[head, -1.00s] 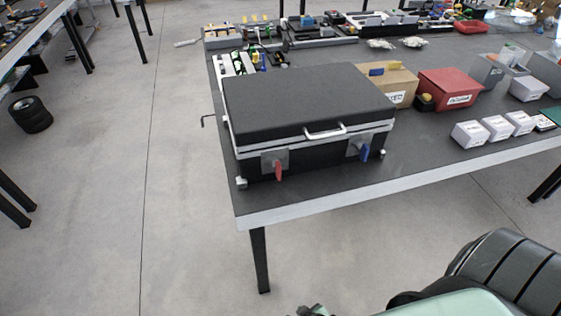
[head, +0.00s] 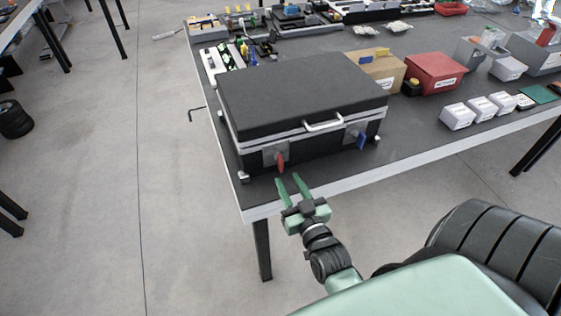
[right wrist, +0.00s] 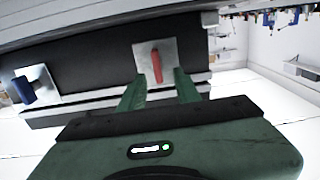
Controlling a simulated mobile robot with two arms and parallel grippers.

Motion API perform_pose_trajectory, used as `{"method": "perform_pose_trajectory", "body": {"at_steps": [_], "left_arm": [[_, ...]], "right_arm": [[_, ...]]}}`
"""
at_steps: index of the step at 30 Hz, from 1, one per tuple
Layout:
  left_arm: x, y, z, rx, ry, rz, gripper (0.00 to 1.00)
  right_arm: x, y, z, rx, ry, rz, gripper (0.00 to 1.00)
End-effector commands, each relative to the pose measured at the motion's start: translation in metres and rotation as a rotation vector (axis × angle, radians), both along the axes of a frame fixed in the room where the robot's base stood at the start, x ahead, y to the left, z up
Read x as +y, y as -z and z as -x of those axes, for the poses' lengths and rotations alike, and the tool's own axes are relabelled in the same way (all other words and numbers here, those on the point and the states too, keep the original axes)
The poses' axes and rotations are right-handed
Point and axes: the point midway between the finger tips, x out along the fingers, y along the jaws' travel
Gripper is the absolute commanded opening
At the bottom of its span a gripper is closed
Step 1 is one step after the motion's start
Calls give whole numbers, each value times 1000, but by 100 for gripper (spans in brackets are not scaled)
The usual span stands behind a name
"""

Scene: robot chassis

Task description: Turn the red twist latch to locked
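The red twist latch (head: 281,162) is on a grey plate on the front of a black case (head: 300,95), near its left end. Its handle hangs downward. My right gripper (head: 289,186) is open, just in front of and below the red latch in the head view. In the right wrist view the red latch (right wrist: 156,66) shows upright between and beyond the two green fingers (right wrist: 158,92), with no clear contact. A blue latch (head: 361,141) is at the case's right end; it also shows in the right wrist view (right wrist: 25,90). My left gripper is not in view.
The case stands near the front edge of a dark table (head: 420,155). A cardboard box (head: 385,75), a red bin (head: 434,72) and several white boxes (head: 470,110) stand to its right. The floor in front is clear.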

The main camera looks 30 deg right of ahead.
Motion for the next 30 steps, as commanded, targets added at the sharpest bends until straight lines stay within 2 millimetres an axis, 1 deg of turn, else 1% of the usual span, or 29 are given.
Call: {"method": "perform_pose_trajectory", "body": {"at_steps": [2,5,12,16,21,28,29,30], "left_arm": [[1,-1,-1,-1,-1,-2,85],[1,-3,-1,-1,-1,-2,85],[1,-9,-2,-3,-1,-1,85],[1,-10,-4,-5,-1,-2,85],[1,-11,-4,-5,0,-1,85],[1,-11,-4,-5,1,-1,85],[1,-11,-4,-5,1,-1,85],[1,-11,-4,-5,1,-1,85]], "right_arm": [[-4,-3,-2,-25,12,4,33],[-7,-5,-12,-35,16,6,33],[-16,-5,-50,-34,15,6,33],[-20,-4,-65,-32,15,6,33],[-22,-3,-74,-31,15,5,33],[-22,-3,-75,-29,15,6,33],[-22,-3,-75,-29,15,6,27],[-22,-3,-75,-29,14,6,16]]}}
